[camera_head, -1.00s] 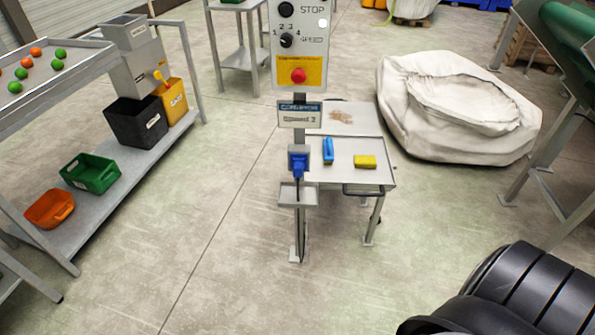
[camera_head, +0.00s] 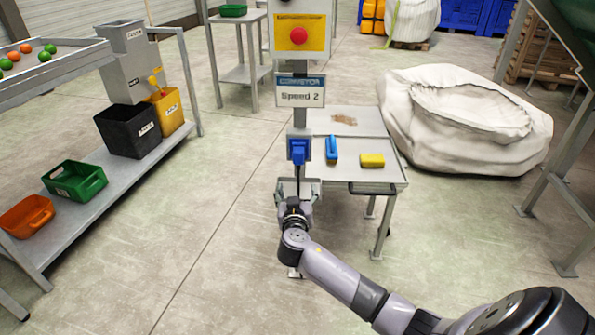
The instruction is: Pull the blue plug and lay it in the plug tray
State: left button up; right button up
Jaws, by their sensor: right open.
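The blue plug (camera_head: 298,153) sits in its socket on the grey control post, below the "Speed 2" sign. A dark cable hangs down from it. The small grey plug tray (camera_head: 314,184) is fixed to the same post just below the plug and is partly hidden by my right gripper. My right gripper (camera_head: 293,189) is open and empty, in front of the tray and below the plug, pointing up and away. Whether it touches the tray cannot be told. My left gripper is not in view.
A metal table (camera_head: 391,171) behind the post holds a blue brush (camera_head: 332,148) and a yellow sponge (camera_head: 372,160). A red button (camera_head: 298,36) is on the panel above. A white sack (camera_head: 465,120) stands right; a shelf (camera_head: 150,160) with bins stands left. The floor between is clear.

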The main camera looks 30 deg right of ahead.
jog(key=m+t+h, duration=0.1)
jog(key=m+h, duration=0.1)
send_near(299, 154)
jog(key=w+d+f, duration=0.2)
pick_arm(q)
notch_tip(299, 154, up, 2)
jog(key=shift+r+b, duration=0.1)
jog(key=shift+b, duration=0.35)
pick_arm(e)
jog(key=shift+w+r, duration=0.15)
jog(key=shift+w, duration=0.1)
jog(key=shift+w+y, duration=0.1)
jog(key=shift+y, duration=0.2)
